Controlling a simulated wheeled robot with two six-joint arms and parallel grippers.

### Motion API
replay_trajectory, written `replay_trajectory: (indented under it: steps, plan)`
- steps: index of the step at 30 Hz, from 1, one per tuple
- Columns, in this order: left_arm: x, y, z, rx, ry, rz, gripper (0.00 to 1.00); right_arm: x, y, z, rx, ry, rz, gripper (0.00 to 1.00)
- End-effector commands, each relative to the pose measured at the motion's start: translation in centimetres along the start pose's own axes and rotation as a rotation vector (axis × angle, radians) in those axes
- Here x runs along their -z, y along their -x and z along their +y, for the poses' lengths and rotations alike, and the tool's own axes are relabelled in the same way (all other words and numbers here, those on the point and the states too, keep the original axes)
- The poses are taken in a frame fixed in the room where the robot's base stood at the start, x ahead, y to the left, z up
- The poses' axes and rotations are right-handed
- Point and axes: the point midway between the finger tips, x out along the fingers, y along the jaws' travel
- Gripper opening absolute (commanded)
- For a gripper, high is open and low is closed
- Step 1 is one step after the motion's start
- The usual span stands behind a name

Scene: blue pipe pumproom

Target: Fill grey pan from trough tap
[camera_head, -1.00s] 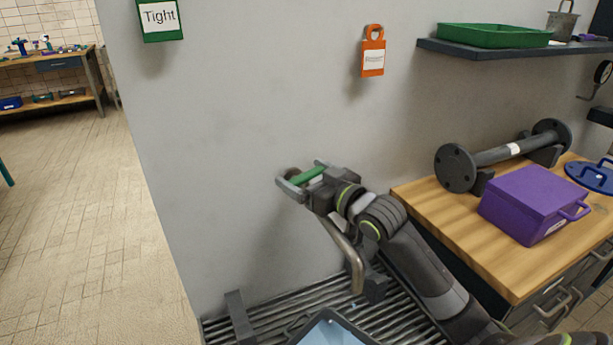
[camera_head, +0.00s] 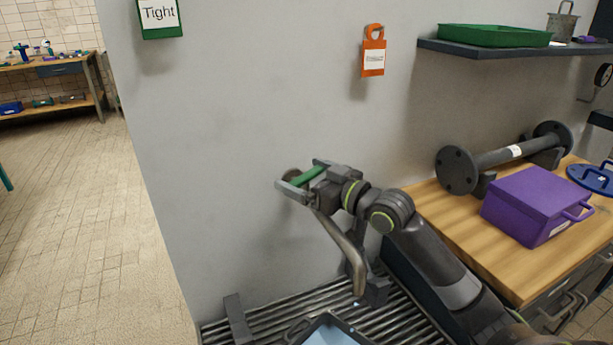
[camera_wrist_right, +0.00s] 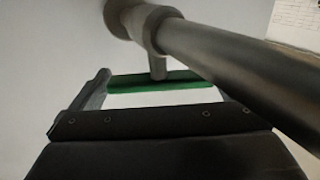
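The trough tap has a grey bent spout (camera_head: 343,242) coming out from the wall and a green lever (camera_head: 308,176). My right gripper (camera_head: 303,179) is at the lever, its fingers wide apart with the green bar spanning between them. The right wrist view shows the green lever (camera_wrist_right: 160,82) between the fingertips, with the tap pipe (camera_wrist_right: 235,65) above; whether the fingers press on it is unclear. The pan (camera_head: 333,332), dark-rimmed and pale blue inside, is below the spout and cut off by the bottom edge. A small pale spot shows at the spout's mouth. My left gripper is out of view.
The slatted trough (camera_head: 275,322) lies below the tap. To the right, a wooden counter (camera_head: 475,233) holds a purple box (camera_head: 530,205) and a flanged pipe (camera_head: 500,155). A shelf (camera_head: 480,50) with a green tray is above. Open floor (camera_head: 75,230) lies left of the wall.

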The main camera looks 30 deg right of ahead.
Motion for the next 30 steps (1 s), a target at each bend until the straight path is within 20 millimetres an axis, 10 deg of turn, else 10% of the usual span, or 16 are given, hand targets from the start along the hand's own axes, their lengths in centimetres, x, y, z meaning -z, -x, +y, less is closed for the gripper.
replay_trajectory:
  steps: [30]
  plan:
    - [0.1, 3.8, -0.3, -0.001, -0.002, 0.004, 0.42, 0.4, 11.3, 0.1, -0.003, 0.000, -0.006, 1.00]
